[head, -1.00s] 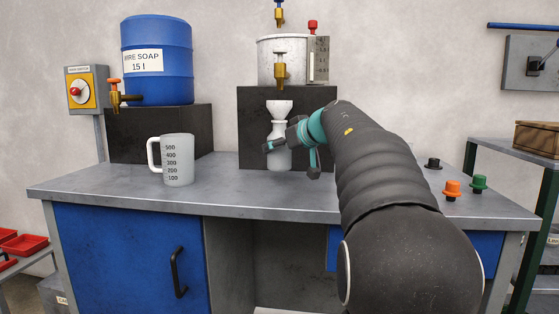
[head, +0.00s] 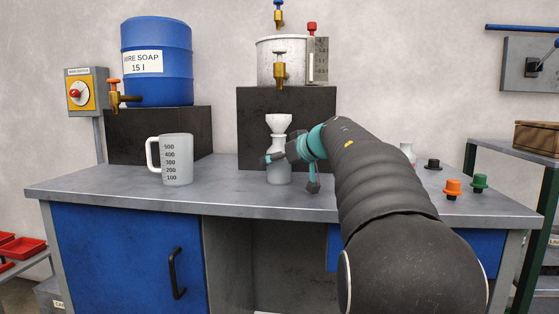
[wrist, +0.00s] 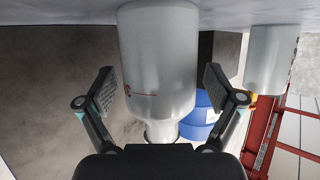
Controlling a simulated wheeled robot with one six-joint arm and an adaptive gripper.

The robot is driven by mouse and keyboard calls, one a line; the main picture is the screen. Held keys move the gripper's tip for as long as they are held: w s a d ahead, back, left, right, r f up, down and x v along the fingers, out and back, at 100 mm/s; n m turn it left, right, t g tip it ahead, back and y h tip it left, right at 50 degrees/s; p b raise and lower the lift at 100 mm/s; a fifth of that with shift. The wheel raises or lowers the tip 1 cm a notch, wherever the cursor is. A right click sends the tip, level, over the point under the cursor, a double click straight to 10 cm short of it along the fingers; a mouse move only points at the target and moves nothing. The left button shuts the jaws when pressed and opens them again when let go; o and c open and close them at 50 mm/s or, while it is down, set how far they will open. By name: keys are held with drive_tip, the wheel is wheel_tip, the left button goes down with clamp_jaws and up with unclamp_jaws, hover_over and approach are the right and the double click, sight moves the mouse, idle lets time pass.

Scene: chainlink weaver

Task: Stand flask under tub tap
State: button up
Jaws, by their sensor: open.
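The white flask (head: 279,174) stands upright on the counter, with a white funnel-shaped top (head: 279,123). It is in front of the black block, below the brass tap (head: 280,70) of the pale tub (head: 284,48). In the wrist view, the flask (wrist: 160,70) appears upside down with a small red mark, its base at the counter. My gripper (head: 290,173) is open around the flask. In the wrist view, the fingers of my gripper (wrist: 160,90) are on either side with visible gaps. The funnel top is hidden in the wrist view.
The black block (head: 310,115) carries the tub. A measuring jug (head: 178,160) stands left on the counter, before a blue soap barrel (head: 157,85) with its own tap. Black, orange (head: 453,189) and green stoppers lie right. A white object (head: 408,150) shows behind my arm.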

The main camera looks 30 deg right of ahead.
drive_tip(key=shift+s+r, duration=0.15)
drive_tip(key=shift+r, duration=0.1)
drive_tip(key=p+v, duration=0.1)
drive_tip(key=v, duration=1)
drive_tip(key=shift+s+r+p, duration=0.15)
drive_tip(key=shift+s+p, duration=0.2)
drive_tip(key=shift+d, duration=0.1)
